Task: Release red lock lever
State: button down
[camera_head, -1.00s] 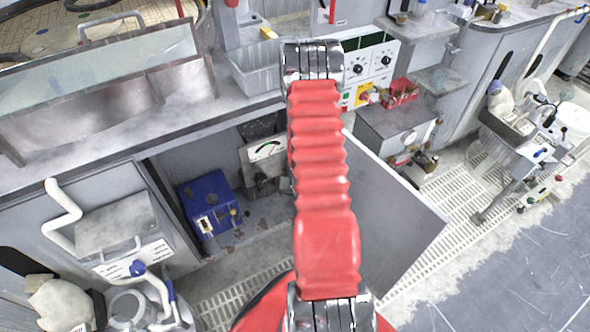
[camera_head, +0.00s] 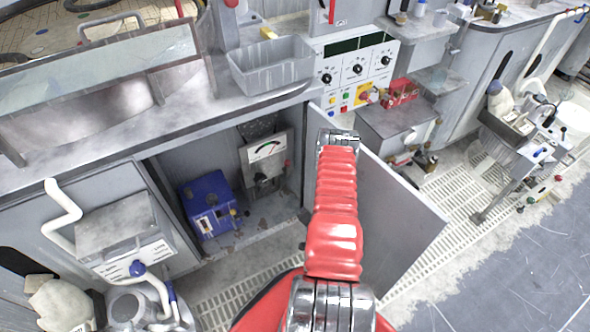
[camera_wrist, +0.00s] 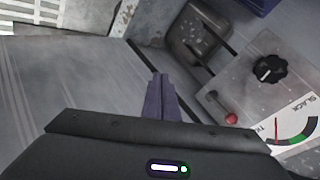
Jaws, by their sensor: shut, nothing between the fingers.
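A small red lever (camera_wrist: 231,118) is on the edge of a grey gauge box (camera_wrist: 262,90) in the wrist view, beside a black knob (camera_wrist: 268,69). In the head view the gauge box (camera_head: 257,168) stands inside the open cabinet, with a red spot, the lever (camera_head: 288,163), at its right edge. My gripper (camera_wrist: 160,80) is shut and empty, its dark fingers to the left of the lever and apart from it in the picture. My red arm hides the gripper in the head view.
The open cabinet door (camera_head: 392,210) is close right of my arm; its panel (camera_wrist: 85,85) fills the left of the wrist view. A blue box (camera_head: 207,205) sits left in the cabinet. Another red handle (camera_head: 331,10) is above the control panel (camera_head: 356,70).

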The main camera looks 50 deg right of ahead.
notch_tip(320, 180, up, 5)
jog(key=w+d+m+t+h, duration=0.2)
jog(key=w+t, duration=0.1)
jog(key=m+t+h, duration=0.2)
jog(key=m+t, duration=0.1)
jog(key=t, duration=0.1)
send_near(288, 168)
jog(key=s+r, duration=0.3)
jog(key=s, duration=0.1)
jog(key=shift+d, duration=0.35)
jog(key=shift+w, duration=0.1)
jog(key=x, duration=1)
jog(key=shift+f, duration=0.15)
jog(key=shift+d, duration=0.1)
